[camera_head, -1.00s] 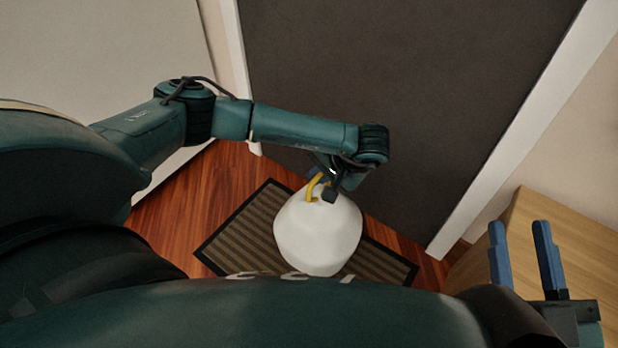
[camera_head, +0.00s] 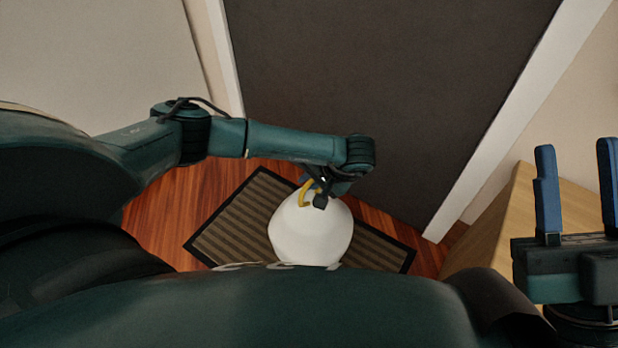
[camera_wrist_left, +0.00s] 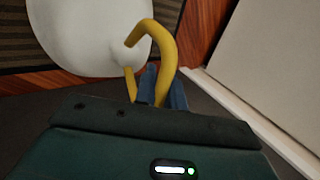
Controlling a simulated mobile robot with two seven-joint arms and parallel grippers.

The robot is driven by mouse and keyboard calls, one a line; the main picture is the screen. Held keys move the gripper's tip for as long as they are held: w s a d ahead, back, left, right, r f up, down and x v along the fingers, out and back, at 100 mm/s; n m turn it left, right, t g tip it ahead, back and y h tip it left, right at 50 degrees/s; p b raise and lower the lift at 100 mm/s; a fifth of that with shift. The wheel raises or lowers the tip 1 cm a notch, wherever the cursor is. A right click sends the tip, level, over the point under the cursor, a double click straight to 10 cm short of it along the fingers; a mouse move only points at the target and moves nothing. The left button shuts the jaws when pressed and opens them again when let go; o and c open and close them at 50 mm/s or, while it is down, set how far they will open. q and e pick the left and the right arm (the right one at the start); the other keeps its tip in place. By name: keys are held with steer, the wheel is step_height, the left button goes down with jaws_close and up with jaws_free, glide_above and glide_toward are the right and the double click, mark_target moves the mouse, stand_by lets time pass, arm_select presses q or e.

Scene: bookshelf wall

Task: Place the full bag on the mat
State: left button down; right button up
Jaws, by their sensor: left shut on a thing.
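The full bag is a rounded white bag (camera_head: 312,232) with a yellow handle (camera_head: 307,191). In the head view it hides part of the brown striped mat (camera_head: 235,217) with a dark border. I cannot tell whether the bag touches the mat or hangs above it. My left gripper (camera_head: 317,188) is shut on the yellow handle at the top of the bag. In the left wrist view the handle (camera_wrist_left: 165,55) loops up from between the blue fingers, with the white bag (camera_wrist_left: 88,32) beyond. My right gripper (camera_head: 578,190) is open and empty at the right.
A dark door (camera_head: 375,95) in a white frame (camera_head: 525,120) stands behind the mat. A light wooden cabinet (camera_head: 510,220) is at the right, close to my right gripper. Reddish wood floor (camera_head: 165,215) is bare left of the mat.

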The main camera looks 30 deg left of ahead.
arm_select(q)
steer(key=shift+w, duration=0.1)
steer(key=c, duration=1.5)
jaws_free()
arm_select(e)
steer(key=shift+r, duration=0.1)
